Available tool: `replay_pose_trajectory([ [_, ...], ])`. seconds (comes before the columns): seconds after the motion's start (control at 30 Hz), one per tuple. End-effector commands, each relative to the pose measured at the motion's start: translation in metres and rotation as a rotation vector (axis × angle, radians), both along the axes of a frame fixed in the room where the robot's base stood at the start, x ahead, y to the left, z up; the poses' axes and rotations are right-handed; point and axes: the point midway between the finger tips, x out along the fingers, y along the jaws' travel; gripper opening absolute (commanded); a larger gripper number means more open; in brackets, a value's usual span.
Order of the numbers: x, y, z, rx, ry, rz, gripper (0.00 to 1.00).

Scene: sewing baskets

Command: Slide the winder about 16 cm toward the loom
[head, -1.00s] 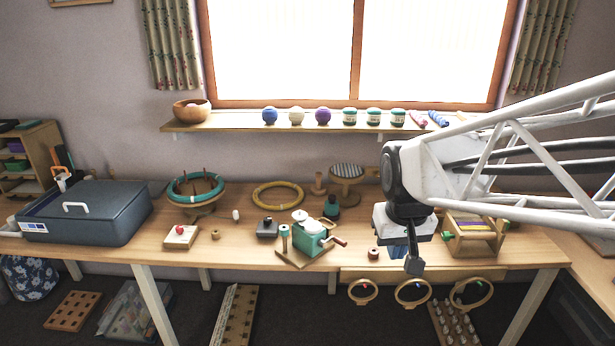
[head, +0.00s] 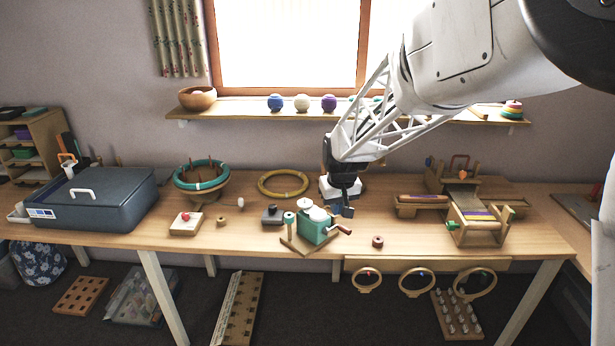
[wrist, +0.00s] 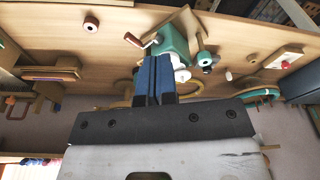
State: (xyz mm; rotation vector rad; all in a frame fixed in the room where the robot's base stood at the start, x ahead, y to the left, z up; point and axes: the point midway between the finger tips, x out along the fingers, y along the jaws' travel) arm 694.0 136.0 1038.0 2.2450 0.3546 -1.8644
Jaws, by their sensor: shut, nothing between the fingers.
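The winder (head: 313,230) is a teal-green body with a white top, a crank and a wooden base, upright near the front middle of the table. It also shows in the wrist view (wrist: 176,42). The wooden loom (head: 476,222), with purple and yellow threads, stands to its right. In the wrist view the loom (wrist: 50,73) is at the left, partly cut off. My gripper (head: 345,211) is shut and empty, just right of and behind the winder's body, near its crank. Its blue fingers (wrist: 155,62) overlap the winder's edge in the wrist view. I cannot tell whether they touch it.
A small reddish-brown spool (head: 377,241) lies between winder and loom, near the front edge. A dark block (head: 271,215) sits left of the winder. A yellow ring (head: 283,184) lies behind. Table between spool and loom is mostly clear.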

Motion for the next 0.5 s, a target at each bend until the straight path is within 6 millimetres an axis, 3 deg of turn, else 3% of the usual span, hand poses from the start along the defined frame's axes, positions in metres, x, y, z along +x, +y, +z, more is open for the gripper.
replay_pose_trajectory([
  [0.23, 0.055, 0.041, -0.059, -0.002, 0.011, 0.06, 0.0],
  [0.5, 0.084, 0.066, -0.098, -0.003, 0.014, 0.097, 0.0],
])
